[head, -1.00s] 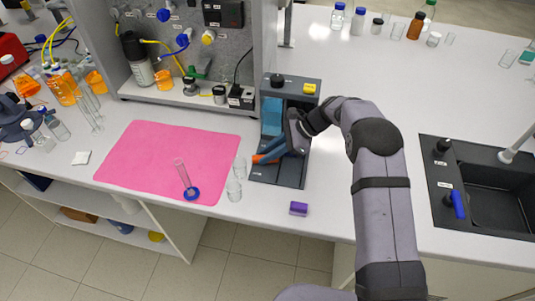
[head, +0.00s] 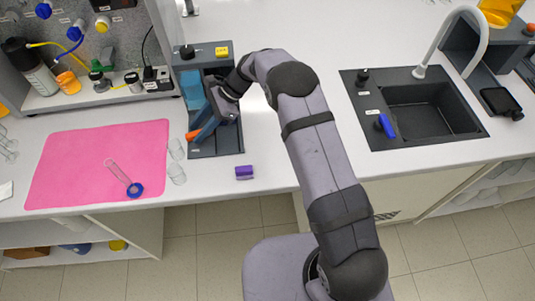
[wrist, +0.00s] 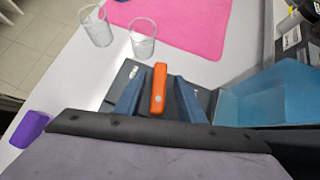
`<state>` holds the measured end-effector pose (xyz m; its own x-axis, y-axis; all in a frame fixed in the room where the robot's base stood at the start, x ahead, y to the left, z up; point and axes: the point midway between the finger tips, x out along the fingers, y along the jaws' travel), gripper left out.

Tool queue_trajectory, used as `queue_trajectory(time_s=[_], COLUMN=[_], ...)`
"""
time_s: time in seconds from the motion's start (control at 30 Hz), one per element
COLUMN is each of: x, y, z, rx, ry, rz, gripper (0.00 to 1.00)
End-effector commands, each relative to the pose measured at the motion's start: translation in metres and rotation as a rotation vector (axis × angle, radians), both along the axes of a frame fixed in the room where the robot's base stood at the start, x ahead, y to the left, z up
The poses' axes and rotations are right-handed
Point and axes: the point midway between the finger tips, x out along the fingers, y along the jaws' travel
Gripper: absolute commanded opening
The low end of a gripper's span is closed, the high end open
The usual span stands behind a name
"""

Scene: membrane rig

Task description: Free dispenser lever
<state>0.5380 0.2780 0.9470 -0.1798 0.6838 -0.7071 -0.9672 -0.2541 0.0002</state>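The dispenser (head: 222,145) is a dark grey unit with a light blue panel, a black knob and a yellow label on top, standing at the bench's front. Its orange lever (wrist: 158,90) points away from me in the wrist view; only its orange end (head: 193,134) shows in the head view. My gripper (wrist: 158,88) has its two blue-grey fingers one on each side of the lever, with narrow gaps showing. It is open around the lever. In the head view my gripper (head: 205,130) is low over the dispenser's front, and the wrist hides part of the unit.
Two clear beakers (head: 177,173) stand just left of the dispenser. A pink mat (head: 75,165) carries a glass cylinder with a blue base (head: 135,190). A purple block (head: 244,173) lies near the front edge. A black sink (head: 430,108) is at the right, with bare bench between.

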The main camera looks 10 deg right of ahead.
Motion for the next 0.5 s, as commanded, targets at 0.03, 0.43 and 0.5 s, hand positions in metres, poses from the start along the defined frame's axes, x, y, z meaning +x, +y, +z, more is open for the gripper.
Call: queue_trajectory(time_s=[0.03, 0.43, 0.5], x=[-0.0001, 0.0024, 0.0029], y=[0.0, 0.0005, 0.0002], z=[0.0015, 0.0021, 0.0013], rx=[0.001, -0.001, -0.002], ry=[0.0, 0.002, 0.002], rz=[-0.011, -0.241, -0.298], gripper=[0.36, 0.36, 0.36])
